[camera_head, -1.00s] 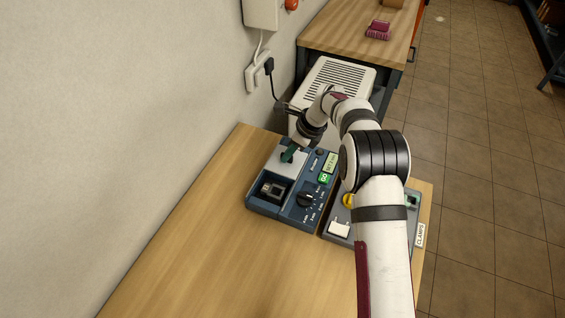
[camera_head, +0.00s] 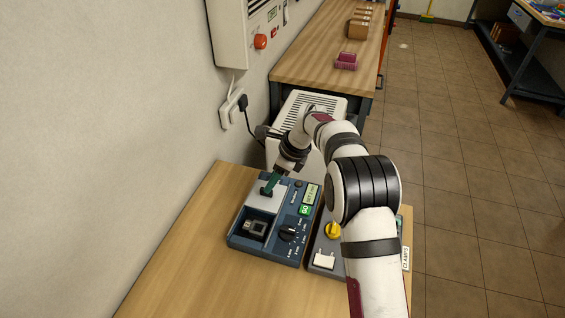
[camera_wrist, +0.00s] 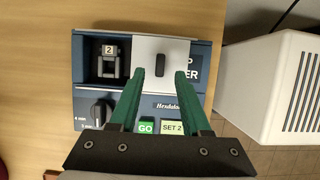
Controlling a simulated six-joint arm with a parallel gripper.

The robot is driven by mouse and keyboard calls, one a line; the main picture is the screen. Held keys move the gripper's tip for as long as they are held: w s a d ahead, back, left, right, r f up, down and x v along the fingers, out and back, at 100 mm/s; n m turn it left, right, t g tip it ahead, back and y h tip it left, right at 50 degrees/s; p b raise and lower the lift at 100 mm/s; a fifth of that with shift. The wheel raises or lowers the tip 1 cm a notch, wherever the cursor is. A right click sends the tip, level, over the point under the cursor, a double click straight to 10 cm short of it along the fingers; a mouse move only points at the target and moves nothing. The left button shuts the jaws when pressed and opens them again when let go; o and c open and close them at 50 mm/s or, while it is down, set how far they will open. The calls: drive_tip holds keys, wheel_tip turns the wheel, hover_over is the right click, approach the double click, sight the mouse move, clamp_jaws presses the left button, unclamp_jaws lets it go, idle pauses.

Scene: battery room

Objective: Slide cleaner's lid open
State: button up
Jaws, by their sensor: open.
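The cleaner (camera_head: 268,241) is a blue box on the wooden bench; it also fills the middle of the wrist view (camera_wrist: 84,87). Its pale grey lid (camera_head: 254,199) sits over the far part of the top, with a dark upright knob in the middle. In the wrist view the lid (camera_wrist: 174,46) shows beside an uncovered well holding a dark part (camera_wrist: 110,66) marked 2. My gripper (camera_head: 267,188) has green fingers and is open over the lid. In the wrist view my gripper (camera_wrist: 160,75) has its fingertips on either side of the knob (camera_wrist: 160,65), apart from it.
A dial (camera_head: 288,232), a green GO button (camera_head: 305,210) and a SET 2 display sit on the cleaner's right side. A grey device with a yellow knob (camera_head: 332,230) stands right of it. A white vented box (camera_head: 318,104) stands beyond. The near bench is clear.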

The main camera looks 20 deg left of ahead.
drive_tip(key=v, duration=1.1)
drive_tip(key=shift+r, duration=0.2)
drive_tip(key=shift+d, duration=0.2)
drive_tip(key=s+d+r+n+h, duration=0.1)
drive_tip(key=s+d+r+n, duration=0.2)
drive_tip(key=s+d, duration=0.5)
drive_tip(key=s+d+r+n, duration=0.4)
drive_tip(key=s+d, duration=0.3)
drive_tip(key=s, duration=0.2)
drive_tip(key=s+d+f+n, duration=0.2)
drive_tip(key=s+d+f, duration=0.1)
drive_tip(key=s, duration=0.6)
drive_tip(key=s+d+f+n+h, duration=0.1)
drive_tip(key=s+d+f+n, duration=0.2)
drive_tip(key=s, duration=0.6)
drive_tip(key=shift+d+h, duration=0.2)
drive_tip(key=shift+h, duration=0.1)
